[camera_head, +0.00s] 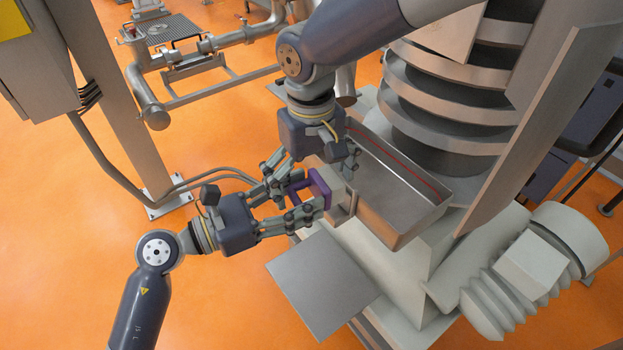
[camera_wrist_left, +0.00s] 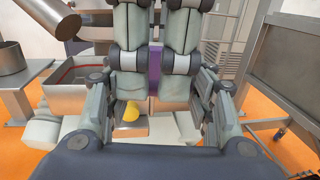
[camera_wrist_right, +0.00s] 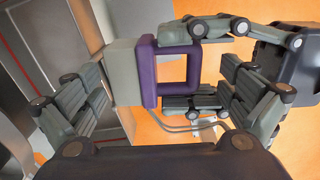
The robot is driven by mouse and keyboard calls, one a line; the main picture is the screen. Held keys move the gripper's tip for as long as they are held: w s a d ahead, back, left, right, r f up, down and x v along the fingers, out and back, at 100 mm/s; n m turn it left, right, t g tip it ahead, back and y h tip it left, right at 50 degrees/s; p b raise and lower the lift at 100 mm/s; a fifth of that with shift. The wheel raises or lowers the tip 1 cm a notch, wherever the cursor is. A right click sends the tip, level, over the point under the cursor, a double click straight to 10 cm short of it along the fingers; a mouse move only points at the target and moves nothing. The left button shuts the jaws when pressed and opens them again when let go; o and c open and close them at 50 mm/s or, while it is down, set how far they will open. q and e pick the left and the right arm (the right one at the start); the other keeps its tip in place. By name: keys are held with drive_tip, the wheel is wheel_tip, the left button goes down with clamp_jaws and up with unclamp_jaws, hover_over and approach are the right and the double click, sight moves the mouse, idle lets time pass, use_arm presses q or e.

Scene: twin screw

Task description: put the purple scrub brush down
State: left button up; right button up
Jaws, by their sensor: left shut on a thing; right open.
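The purple scrub brush (camera_head: 320,187) has a loop-shaped handle and a pale grey block. My left gripper (camera_head: 303,205) is shut on the handle and holds the brush beside the metal tray. In the right wrist view the purple handle (camera_wrist_right: 148,72) shows clearly, with the left fingers on its loop and the grey block on its left. In the left wrist view only a purple strip (camera_wrist_left: 154,72) shows between the fingers. My right gripper (camera_head: 305,170) comes from above and is open, its fingers spread at either side of the brush in its wrist view.
An open metal tray (camera_head: 425,222) with a red line inside stands right of the brush. A flat grey plate (camera_head: 320,278) lies below it. A large screw machine (camera_head: 455,110) fills the right. A small yellow thing (camera_wrist_left: 131,112) shows in the left wrist view. Orange floor is free at left.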

drive_tip(key=c, duration=1.1)
use_arm(q)
drive_tip(key=o, duration=1.2)
use_arm(e)
drive_tip(key=shift+c, duration=0.2)
use_arm(q)
drive_tip(key=shift+a, duration=0.1)
